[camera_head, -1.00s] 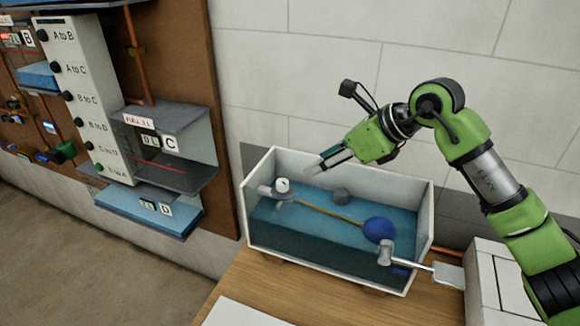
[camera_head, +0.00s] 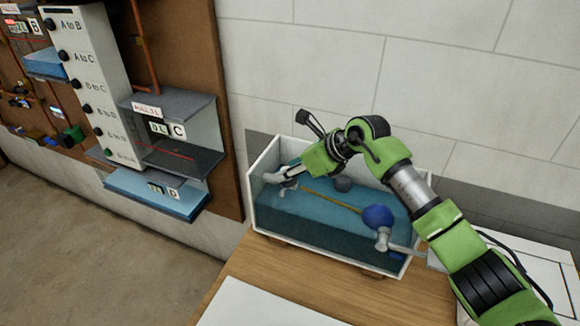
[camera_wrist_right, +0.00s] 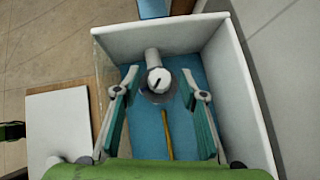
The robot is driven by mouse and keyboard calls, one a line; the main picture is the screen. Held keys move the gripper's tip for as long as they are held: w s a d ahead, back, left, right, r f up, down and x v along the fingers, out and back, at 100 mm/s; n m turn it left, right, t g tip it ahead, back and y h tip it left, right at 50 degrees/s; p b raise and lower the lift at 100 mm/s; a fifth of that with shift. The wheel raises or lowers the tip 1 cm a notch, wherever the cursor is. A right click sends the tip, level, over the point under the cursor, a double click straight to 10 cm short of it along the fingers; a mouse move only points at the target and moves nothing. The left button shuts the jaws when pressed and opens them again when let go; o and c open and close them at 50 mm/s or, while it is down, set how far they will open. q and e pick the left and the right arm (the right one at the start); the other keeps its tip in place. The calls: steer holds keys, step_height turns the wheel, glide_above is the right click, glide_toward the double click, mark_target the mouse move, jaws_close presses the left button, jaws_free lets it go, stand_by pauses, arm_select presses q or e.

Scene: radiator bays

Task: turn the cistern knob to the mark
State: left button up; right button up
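The cistern (camera_head: 335,232) is a white open-topped tank with blue water inside. Its knob (camera_wrist_right: 159,80) is a round white cap with a dark pointer line, on a grey fitting at the tank's end wall. My right gripper (camera_wrist_right: 155,92) is open, with one finger on each side of the knob and gaps visible between. In the head view, my right gripper (camera_head: 280,178) reaches down into the tank's left end and largely hides the knob. I cannot make out the mark.
A wooden table (camera_head: 290,285) with a white sheet (camera_head: 262,305) is in front. A board with shelves (camera_head: 180,155) stands left.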

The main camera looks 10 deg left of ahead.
jaws_close()
steer(key=m+t+h+b, duration=0.1)
steer(key=m, duration=0.1)
steer(key=shift+s+f+m+t, duration=0.1)
steer(key=shift+m+t, duration=0.2)
steer(key=shift+t, duration=0.1)
steer(key=m+h+b, duration=0.1)
steer(key=b, duration=0.1)
steer(key=m+t+b, duration=0.1)
steer(key=b, duration=0.1)
steer(key=m+t+h+b, duration=0.1)
steer(key=m+b, duration=0.1)
steer(key=shift+s+a+h, duration=0.15)
steer(key=shift+a+h, duration=0.1)
steer(key=shift+h, duration=0.05)
steer(key=shift+m+t+h+b, duration=0.3)
steer(key=shift+m+h+b, duration=0.2)
steer(key=shift+m+b, duration=0.45)
jaws_free()
